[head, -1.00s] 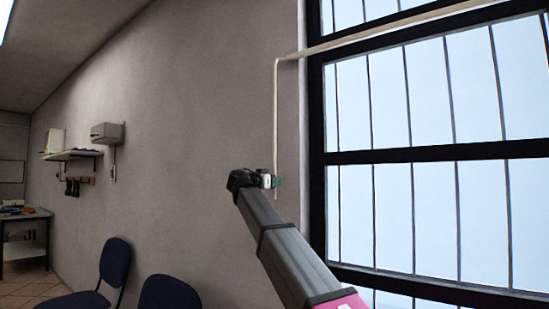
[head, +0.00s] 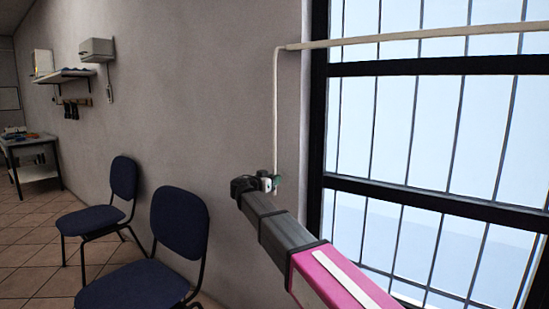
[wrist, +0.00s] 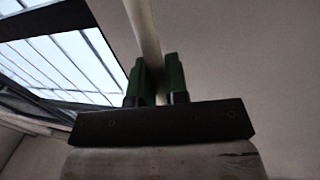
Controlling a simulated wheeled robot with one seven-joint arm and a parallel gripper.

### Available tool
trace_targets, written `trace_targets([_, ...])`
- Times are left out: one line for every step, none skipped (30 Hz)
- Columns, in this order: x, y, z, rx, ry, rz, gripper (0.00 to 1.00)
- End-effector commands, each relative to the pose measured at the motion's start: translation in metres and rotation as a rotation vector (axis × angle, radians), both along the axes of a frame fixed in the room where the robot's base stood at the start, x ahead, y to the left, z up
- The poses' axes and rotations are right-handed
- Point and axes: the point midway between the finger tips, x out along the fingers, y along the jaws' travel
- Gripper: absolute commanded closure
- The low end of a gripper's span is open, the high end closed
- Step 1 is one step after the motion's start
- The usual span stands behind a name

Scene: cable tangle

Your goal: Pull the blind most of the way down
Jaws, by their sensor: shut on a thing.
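A pale cord (head: 276,110) hangs straight down beside the window from the left end of a thin pale rail (head: 400,37), which crosses the window near the top. No blind fabric shows, and window panes are visible above and below the rail. My gripper (head: 274,184) is at the lower end of the cord, left of the window frame. In the wrist view, the green fingers of my gripper (wrist: 155,82) are shut on the cord (wrist: 143,30), which runs up between them. The cord's very end is partly hidden by the fingers.
The window (head: 430,130) has dark frame bars. Two dark blue chairs (head: 180,222) (head: 123,178) stand by the wall below left. A shelf (head: 75,75), a wall box (head: 97,48) and a table (head: 28,145) are farther left. Tiled floor shows between chairs and table.

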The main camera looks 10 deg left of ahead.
Motion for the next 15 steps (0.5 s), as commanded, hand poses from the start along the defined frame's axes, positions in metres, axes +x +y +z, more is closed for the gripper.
trace_targets([-0.001,-0.001,-0.019,-0.002,0.005,-0.002,1.0])
trace_targets([-0.001,-0.001,-0.029,-0.002,0.005,-0.002,1.0])
trace_targets([-0.001,-0.001,-0.042,-0.002,0.004,-0.002,1.0])
trace_targets([-0.001,-0.001,-0.052,-0.002,0.004,-0.002,1.0])
trace_targets([-0.001,-0.001,-0.062,-0.003,0.004,-0.002,1.0])
trace_targets([-0.001,-0.001,-0.075,-0.002,0.004,-0.002,1.0])
trace_targets([-0.001,-0.001,-0.085,-0.003,0.004,-0.002,1.0])
trace_targets([-0.001,-0.001,-0.095,-0.002,0.004,-0.002,1.0])
trace_targets([-0.001,-0.001,-0.108,-0.002,0.005,-0.002,1.0])
trace_targets([-0.001,-0.001,-0.118,-0.002,0.005,-0.002,1.0])
trace_targets([-0.001,-0.001,-0.128,-0.002,0.005,-0.002,1.0])
trace_targets([0.0,0.0,-0.141,-0.002,0.004,-0.002,1.0])
trace_targets([0.0,0.0,-0.151,-0.002,0.004,-0.002,1.0])
trace_targets([0.0,0.0,-0.161,-0.003,0.004,-0.002,1.0])
trace_targets([0.0,0.0,-0.174,-0.002,0.004,-0.002,1.0])
